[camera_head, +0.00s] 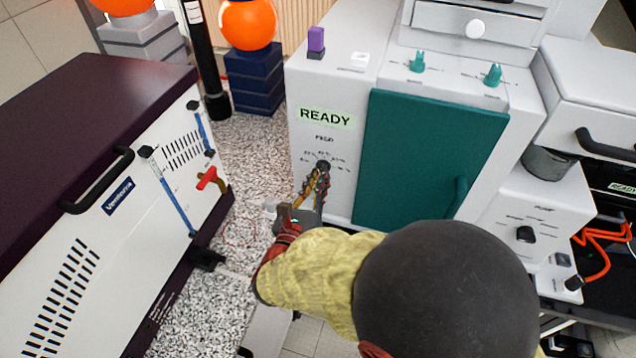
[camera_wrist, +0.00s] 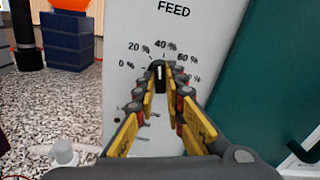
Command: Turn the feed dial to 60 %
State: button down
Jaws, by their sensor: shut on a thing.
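The feed dial (camera_head: 323,165) is a small dark knob on the white front panel, under the word FEED. It also shows in the wrist view (camera_wrist: 159,73), with a white mark that points about straight up, near the 40 % label. The scale reads 0 %, 20 %, 40 % and 60 % from left to right; a further label at the right is partly hidden by a finger. My gripper (camera_wrist: 160,80) has its yellow and dark fingers shut on the dial, one fingertip at each side. In the head view my gripper (camera_head: 319,178) reaches the panel from below.
A teal door (camera_head: 430,150) with a handle is right of the dial. A green READY display (camera_head: 325,118) is above it. A white cabinet with a purple top (camera_head: 90,85) stands at the left. The speckled counter (camera_head: 240,150) between them is mostly clear.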

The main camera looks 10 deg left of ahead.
jog(key=m+b, duration=0.3)
jog(key=b, duration=0.1)
jog(key=m+b, duration=0.8)
jog(key=shift+f, duration=0.3)
jog(key=shift+r+m+b, duration=0.1)
jog(key=shift+m+b, duration=0.2)
jog(key=shift+m, duration=0.1)
jog(key=c, duration=1.9)
grip_release()
jog(key=shift+r, duration=0.1)
jog(key=shift+o, duration=0.3)
jog(key=s+a, duration=0.1)
jog(key=s, duration=1.1)
